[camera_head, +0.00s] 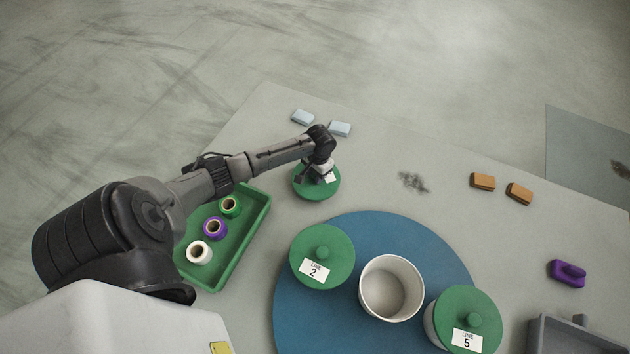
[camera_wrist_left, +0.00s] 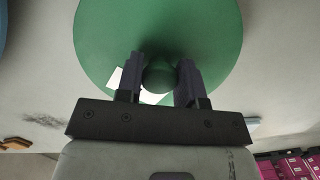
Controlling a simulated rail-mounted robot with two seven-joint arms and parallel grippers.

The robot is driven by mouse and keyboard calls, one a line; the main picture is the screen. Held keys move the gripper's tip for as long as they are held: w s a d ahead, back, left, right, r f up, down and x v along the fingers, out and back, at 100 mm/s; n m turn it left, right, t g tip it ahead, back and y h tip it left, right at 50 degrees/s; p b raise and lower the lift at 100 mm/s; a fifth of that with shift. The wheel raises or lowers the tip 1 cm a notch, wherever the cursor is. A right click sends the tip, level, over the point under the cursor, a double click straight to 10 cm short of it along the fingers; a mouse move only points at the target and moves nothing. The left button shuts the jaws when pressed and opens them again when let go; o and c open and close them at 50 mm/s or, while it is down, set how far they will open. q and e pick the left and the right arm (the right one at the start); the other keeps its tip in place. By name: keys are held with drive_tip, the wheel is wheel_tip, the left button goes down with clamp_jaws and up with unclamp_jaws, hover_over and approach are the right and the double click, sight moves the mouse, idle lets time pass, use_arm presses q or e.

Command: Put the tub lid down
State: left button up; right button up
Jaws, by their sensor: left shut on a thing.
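A round green tub lid (camera_head: 308,190) with a white label is under my left gripper (camera_head: 318,177), at the far side of the table. In the left wrist view, the fingers of my left gripper (camera_wrist_left: 160,78) are shut on the knob of this lid (camera_wrist_left: 160,35). Whether the lid touches the table or hangs just above it, I cannot tell. An open white tub (camera_head: 391,288) stands on the blue round mat (camera_head: 372,222), with no lid on it. My right gripper is not in view.
On the mat, tubs with green lids marked LINE 2 (camera_head: 321,257) and LINE 5 (camera_head: 467,318) flank the open tub. A green tray (camera_head: 262,222) holds several spools. Light blue blocks (camera_head: 340,129), orange blocks (camera_head: 483,181), a purple block (camera_head: 567,273) and a grey bin (camera_head: 570,338) lie around.

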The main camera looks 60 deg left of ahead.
use_arm(q)
drive_tip(key=shift+f+b, duration=0.9)
drive_tip(key=shift+f, duration=1.2)
drive_tip(key=shift+a, duration=0.1)
drive_tip(key=shift+f, duration=0.1)
drive_tip(key=o, duration=0.9)
